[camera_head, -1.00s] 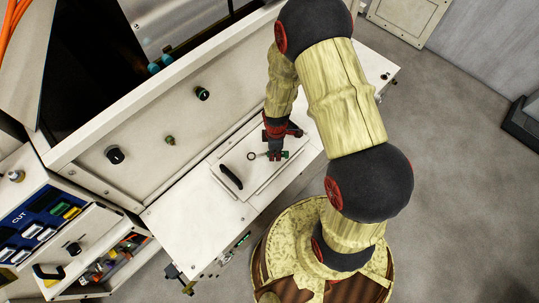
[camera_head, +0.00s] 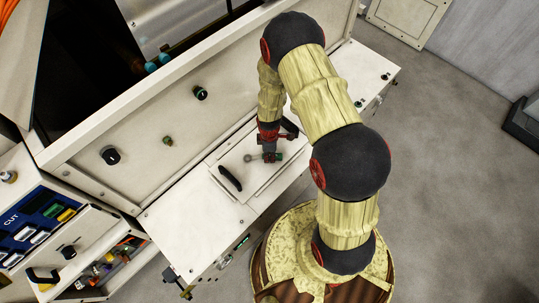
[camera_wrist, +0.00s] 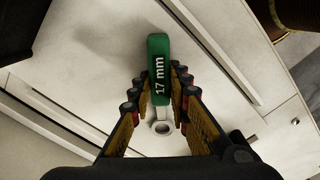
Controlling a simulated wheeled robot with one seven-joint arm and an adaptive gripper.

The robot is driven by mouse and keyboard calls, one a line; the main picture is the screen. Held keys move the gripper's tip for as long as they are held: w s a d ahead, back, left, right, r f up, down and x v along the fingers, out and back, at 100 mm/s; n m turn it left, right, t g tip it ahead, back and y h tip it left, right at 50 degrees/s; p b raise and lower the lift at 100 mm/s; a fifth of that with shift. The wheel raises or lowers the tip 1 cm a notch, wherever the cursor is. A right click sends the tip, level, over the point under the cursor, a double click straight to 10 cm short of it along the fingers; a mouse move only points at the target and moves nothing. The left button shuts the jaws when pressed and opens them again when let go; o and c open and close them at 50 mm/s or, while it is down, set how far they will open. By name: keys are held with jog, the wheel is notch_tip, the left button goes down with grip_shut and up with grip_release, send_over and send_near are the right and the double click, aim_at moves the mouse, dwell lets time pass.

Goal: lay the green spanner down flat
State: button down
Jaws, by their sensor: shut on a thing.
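The green spanner has a green handle marked "17 mm" (camera_wrist: 159,70) and a grey ring end (camera_wrist: 163,128) in the wrist view. My gripper (camera_wrist: 160,92) is shut on the spanner, with one finger on each side of the handle. In the head view, my gripper (camera_head: 270,155) is over the raised white panel on the ledge. The spanner's grey ring end (camera_head: 249,158) sticks out to the left of the fingers, and a bit of green shows at their right. I cannot tell whether the spanner touches the panel.
The raised white panel (camera_head: 219,164) has a black curved handle (camera_head: 230,179) just left of the spanner. Black knobs (camera_head: 110,155) sit on the sloping face behind. A cabinet with an open drawer (camera_head: 112,262) stands at the lower left. The ledge's left part (camera_head: 185,228) is clear.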

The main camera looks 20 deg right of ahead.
jog(key=shift+f, duration=0.15)
jog(key=c, duration=1.7)
grip_release()
